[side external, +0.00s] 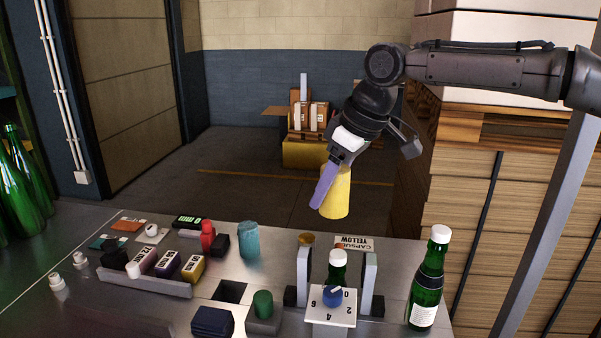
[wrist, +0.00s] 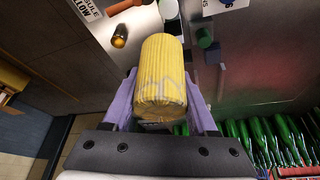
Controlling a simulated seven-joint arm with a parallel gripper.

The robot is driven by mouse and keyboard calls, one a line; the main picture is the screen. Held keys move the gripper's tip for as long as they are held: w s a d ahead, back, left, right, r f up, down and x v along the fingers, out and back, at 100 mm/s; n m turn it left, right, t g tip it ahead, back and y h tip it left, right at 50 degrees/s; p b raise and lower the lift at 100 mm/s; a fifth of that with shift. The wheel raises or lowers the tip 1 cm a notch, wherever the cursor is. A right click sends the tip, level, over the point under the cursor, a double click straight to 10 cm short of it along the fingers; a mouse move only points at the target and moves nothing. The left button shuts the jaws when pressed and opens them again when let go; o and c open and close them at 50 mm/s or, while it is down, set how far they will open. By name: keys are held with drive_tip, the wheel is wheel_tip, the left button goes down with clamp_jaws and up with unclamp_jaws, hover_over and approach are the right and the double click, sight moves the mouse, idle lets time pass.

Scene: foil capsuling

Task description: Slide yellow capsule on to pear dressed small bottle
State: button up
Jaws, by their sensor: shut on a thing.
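The yellow capsule (side external: 338,195) is held in the air between the purple fingers of my gripper (side external: 322,192), above and behind the bottle stand. In the wrist view the capsule (wrist: 162,72) sits between both fingers (wrist: 160,95), its ribbed side showing. One small green bottle (side external: 338,262) with a white top stands upright between two grey uprights, its lower part hidden by a numbered dial plate. Another green bottle (side external: 428,285) with a white top and white label stands at the right. I cannot make out a pear on either bottle.
The dial plate (side external: 330,305) has a blue knob. A label reading "CAPSULE YELLOW" (side external: 355,243) lies behind the stand. Labelled blocks (side external: 165,262), a red item (side external: 207,236) and a teal cylinder (side external: 249,239) stand to the left. Several green bottles (side external: 22,185) stand far left.

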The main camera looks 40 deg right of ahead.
drive_tip(key=s, duration=0.2)
hover_over(331, 264)
drive_tip(key=w+d, duration=0.1)
drive_tip(key=d, duration=0.1)
drive_tip(key=f, duration=0.4)
drive_tip(key=shift+w+a+f, duration=0.2)
drive_tip(key=shift+a+f, duration=0.05)
drive_tip(key=shift+f, duration=0.45)
drive_tip(key=shift+f, duration=0.1)
drive_tip(key=shift+f, duration=5)
drive_tip(key=o, duration=1.4)
drive_tip(key=shift+c, duration=0.2)
